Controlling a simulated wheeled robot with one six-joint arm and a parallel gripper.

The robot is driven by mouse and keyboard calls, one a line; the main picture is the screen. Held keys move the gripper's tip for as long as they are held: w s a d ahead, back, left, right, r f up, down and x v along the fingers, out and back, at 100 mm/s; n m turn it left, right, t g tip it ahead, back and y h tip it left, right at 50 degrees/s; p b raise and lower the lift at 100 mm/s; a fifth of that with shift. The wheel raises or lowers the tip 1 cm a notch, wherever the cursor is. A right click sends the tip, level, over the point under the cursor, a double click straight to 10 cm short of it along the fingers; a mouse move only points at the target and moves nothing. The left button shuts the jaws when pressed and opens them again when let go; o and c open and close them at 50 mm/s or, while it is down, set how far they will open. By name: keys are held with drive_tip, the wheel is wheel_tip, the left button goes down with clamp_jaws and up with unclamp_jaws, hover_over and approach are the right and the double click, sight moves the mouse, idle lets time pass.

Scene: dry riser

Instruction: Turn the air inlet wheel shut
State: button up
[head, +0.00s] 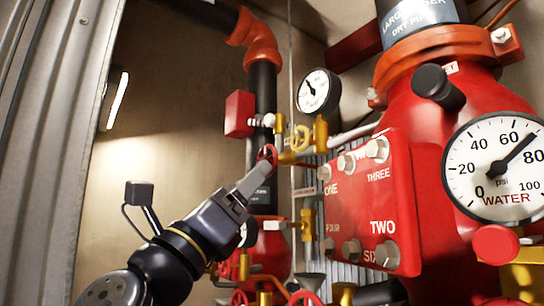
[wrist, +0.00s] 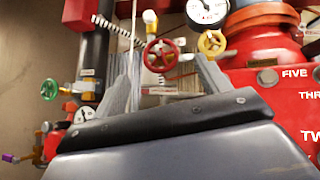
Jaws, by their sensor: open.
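Two small handwheels show near my gripper, and no readable label tells which is the air inlet wheel. The red wheel (wrist: 160,55) is spoked and appears between my fingertips in the wrist view. In the head view the red wheel (head: 267,153) is partly hidden by my fingers. The yellow wheel (wrist: 212,42) is just right of it, by the right finger; it also shows in the head view (head: 300,139). My gripper (wrist: 164,72) is open with nothing between its fingers. In the head view my gripper (head: 263,172) points up at the red wheel; contact cannot be told.
A red numbered box (head: 350,215) and a large water gauge (head: 496,165) stand right. A small gauge (head: 318,92) is above the yellow wheel. A black pipe (head: 263,90) rises behind the gripper. More red wheels and valves are low. The wall at left is clear.

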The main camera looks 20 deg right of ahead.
drive_tip(key=p+x, duration=0.2)
drive_tip(key=x, duration=0.6)
drive_tip(key=shift+p, duration=0.35)
drive_tip(key=shift+c, duration=0.2)
drive_tip(key=c, duration=0.9)
drive_tip(key=shift+c, duration=0.2)
